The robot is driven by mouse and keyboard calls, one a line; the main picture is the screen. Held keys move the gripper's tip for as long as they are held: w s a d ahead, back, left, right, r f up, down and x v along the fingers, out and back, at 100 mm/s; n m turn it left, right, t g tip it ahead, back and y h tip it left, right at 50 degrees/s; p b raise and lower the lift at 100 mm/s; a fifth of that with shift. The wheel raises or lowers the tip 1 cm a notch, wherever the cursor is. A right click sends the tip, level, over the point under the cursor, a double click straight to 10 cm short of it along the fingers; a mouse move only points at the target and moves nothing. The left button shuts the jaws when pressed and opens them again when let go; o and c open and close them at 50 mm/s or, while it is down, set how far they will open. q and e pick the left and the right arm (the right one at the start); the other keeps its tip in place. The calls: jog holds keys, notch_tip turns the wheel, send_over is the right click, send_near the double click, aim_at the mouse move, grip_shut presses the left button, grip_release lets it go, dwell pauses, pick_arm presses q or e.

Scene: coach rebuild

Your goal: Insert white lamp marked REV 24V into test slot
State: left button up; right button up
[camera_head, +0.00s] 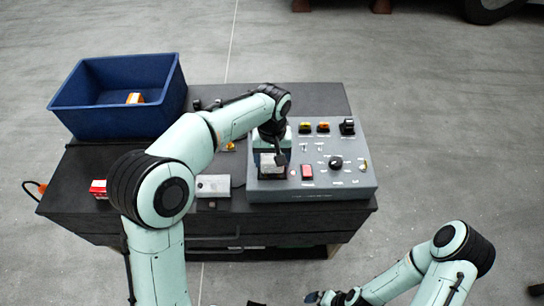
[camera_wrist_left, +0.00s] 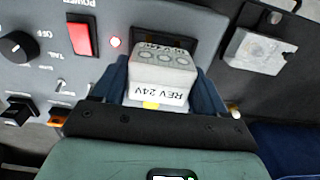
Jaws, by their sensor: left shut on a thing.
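The white lamp marked REV 24V (camera_wrist_left: 162,78) is between the blue fingers of my left gripper (camera_wrist_left: 163,88), which is shut on it. In the head view my left gripper (camera_head: 273,158) is over the left part of the grey test panel (camera_head: 325,187). The dark test slot (camera_wrist_left: 189,45) shows just beyond the lamp in the left wrist view. The lamp hides most of the slot, so I cannot tell whether its end is inside. My right gripper (camera_head: 322,298) is low at the bottom edge, away from the table, its jaws unclear.
A blue bin (camera_head: 119,122) stands at the back left with an orange-and-white item (camera_head: 135,98) inside.

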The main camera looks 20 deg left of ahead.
aim_at(272, 156)
pick_arm(q)
jog(key=shift+f+b, duration=0.3)
jog(key=shift+f, duration=0.3)
pick_arm(e)
jog(key=shift+s+f, duration=0.2)
jog(key=shift+f, duration=0.15)
pick_arm(q)
jog(key=o, duration=0.8)
jog(key=shift+r+p, duration=1.45)
jog(key=shift+r, duration=1.35)
jog(key=shift+w+r+p, duration=0.1)
jog(key=shift+r+p, duration=0.65)
jog(key=shift+r, duration=2)
pick_arm(e)
jog(key=w+r, duration=0.6)
jog(key=shift+r+t, duration=0.15)
jog(key=shift+t, duration=0.25)
